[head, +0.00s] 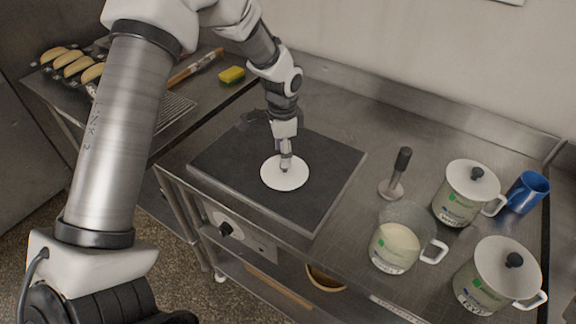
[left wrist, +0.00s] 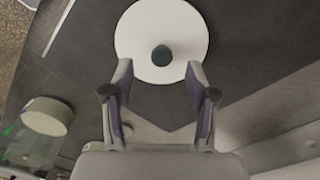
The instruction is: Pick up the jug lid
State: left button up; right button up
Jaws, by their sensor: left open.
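The jug lid (head: 272,180) is a white disc lying on a dark square slab (head: 225,165) on the steel counter. In the left wrist view the jug lid (left wrist: 140,35) shows its dark round knob (left wrist: 162,55). My left gripper (head: 286,165) points down over the lid and hides the knob in the head view. In the left wrist view the left gripper (left wrist: 160,72) has its fingers apart, with the knob in line with the gap, just past the fingertips. Nothing is held. An uncovered jug (head: 399,262) with pale contents stands at the right. My right gripper is not in view.
Two lidded jugs (head: 465,195) (head: 490,280), a blue mug (head: 527,192) and a dark-handled tool (head: 398,172) stand at the right. A yellow sponge (head: 232,74) and loaves (head: 78,64) lie at the back left. The slab around the lid is clear.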

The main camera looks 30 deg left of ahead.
pick_arm(q)
jog(key=shift+s+d+f+p, duration=0.15)
jog(key=shift+f+p, duration=0.25)
jog(key=shift+f, duration=0.25)
jog(key=shift+s+a+f+p, duration=0.1)
jog(key=shift+f+p, duration=0.3)
jog(key=shift+f, duration=0.2)
jog(key=f, duration=0.1)
jog(key=w+f, duration=0.1)
jog(key=f, duration=0.1)
jog(key=shift+w, duration=0.25)
jog(key=shift+s+r, duration=0.1)
jog(key=shift+s, duration=0.05)
jog(key=shift+s+r, duration=0.15)
jog(key=shift+s, duration=0.05)
jog(key=c, duration=0.5)
jog(key=shift+s, duration=0.1)
jog(key=c, duration=0.6)
